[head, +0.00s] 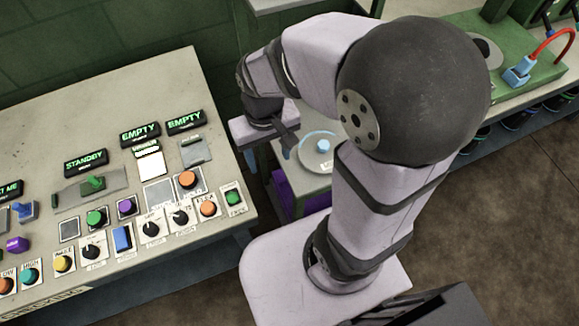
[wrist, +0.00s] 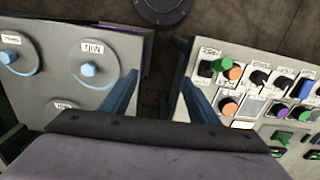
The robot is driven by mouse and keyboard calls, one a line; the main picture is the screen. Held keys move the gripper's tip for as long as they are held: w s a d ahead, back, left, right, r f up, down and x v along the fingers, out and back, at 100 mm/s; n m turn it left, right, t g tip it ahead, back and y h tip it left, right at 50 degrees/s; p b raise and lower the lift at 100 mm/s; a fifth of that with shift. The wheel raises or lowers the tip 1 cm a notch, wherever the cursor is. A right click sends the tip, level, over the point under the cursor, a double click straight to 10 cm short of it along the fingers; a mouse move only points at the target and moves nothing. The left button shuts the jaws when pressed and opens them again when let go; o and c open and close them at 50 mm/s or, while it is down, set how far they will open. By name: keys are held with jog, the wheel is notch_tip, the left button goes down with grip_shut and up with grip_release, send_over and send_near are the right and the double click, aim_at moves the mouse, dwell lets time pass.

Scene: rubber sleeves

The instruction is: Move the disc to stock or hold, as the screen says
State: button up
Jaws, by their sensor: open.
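My gripper (head: 286,146) hangs in the gap between the control desk and a small side stand. In the wrist view its two blue fingers are apart, with nothing between the tips (wrist: 160,82). A round pale disc shape with a blue knob (head: 322,145) lies on the stand, partly hidden by my arm. The wrist view shows several such round shapes with blue knobs and white labels, one near the middle (wrist: 90,69) and one at the left (wrist: 9,57). Their labels are not clearly readable. The small screens read STANDBY (head: 86,163), EMPTY (head: 140,135) and EMPTY (head: 185,121).
The control desk (head: 60,120) carries several buttons, knobs and switches; its controls also show in the wrist view (wrist: 265,80). The side stand (head: 325,185) has purple below. A green bench (head: 545,75) with a red hose stands at the back right.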

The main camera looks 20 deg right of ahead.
jog(key=s+d, duration=0.1)
jog(key=s+d+f, duration=0.1)
jog(key=s, duration=0.1)
jog(key=s+d, duration=0.1)
jog(key=shift+s+d+f, duration=0.2)
jog(key=shift+f, duration=0.1)
